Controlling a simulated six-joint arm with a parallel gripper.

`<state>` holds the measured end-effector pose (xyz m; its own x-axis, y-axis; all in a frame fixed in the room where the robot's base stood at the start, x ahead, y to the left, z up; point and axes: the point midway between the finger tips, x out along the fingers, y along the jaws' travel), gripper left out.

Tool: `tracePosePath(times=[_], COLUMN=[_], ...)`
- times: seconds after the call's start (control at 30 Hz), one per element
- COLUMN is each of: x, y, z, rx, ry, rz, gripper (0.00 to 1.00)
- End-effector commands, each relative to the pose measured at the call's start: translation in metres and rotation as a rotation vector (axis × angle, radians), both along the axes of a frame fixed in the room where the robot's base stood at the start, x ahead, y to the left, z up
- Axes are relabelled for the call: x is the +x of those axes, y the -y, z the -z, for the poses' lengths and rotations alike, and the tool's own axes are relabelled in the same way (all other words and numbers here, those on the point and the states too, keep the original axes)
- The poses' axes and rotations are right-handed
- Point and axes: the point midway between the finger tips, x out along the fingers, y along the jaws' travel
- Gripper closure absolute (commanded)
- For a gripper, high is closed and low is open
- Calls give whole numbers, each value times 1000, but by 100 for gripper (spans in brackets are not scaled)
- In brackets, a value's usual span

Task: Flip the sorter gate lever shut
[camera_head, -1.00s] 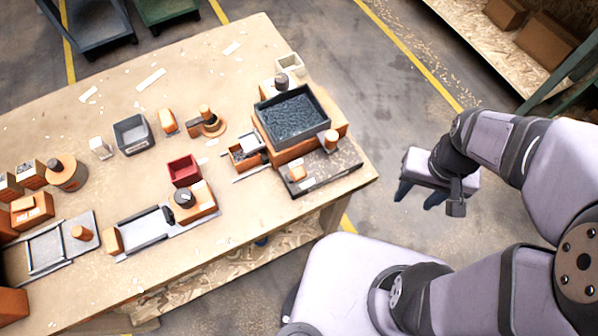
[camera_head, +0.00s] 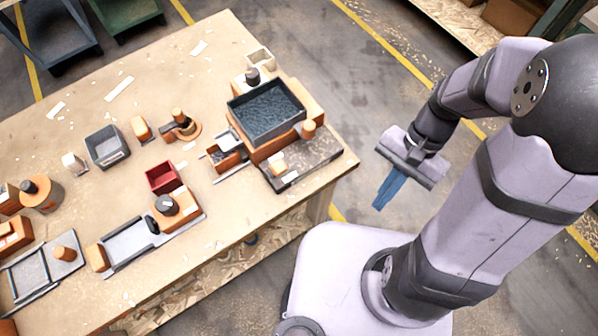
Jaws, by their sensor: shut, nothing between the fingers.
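My gripper (camera_head: 380,205) is shut and empty. Its blue fingers point down over the floor, off the table's right edge and apart from everything on it. No part is clearly marked as the sorter gate lever, so I cannot tell which it is. One candidate is the short dark piece (camera_head: 152,225) on the grey track unit (camera_head: 130,242) at the table's front. Another is the orange-topped post and arm on a round base (camera_head: 181,125) near the middle. An orange knob (camera_head: 64,253) stands on a flat grey frame (camera_head: 35,275) at lower left.
A dark tray (camera_head: 266,108) sits on an orange block at the table's right end. A red bin (camera_head: 160,176) and grey bin (camera_head: 106,146) stand near the middle. The wooden table (camera_head: 190,70) is clear toward the back. Floor is open around my gripper.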

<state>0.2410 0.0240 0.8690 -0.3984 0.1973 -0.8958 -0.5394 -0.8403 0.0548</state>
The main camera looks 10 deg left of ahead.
Motion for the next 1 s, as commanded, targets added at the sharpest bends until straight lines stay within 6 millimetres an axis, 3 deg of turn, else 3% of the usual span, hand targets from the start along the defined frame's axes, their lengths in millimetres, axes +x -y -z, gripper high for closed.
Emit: tracePosePath(times=[0.23, 0.5, 0.8, 1.0], x=[-14, -5, 20, 29], y=[-30, -58, -70, -70], z=[7, 2, -4, -6], rx=[24, 19, 1, -9], ry=[-422, -913, -1356, -1494], rz=[409, 759, 957, 994], gripper=[100, 100, 100, 100])
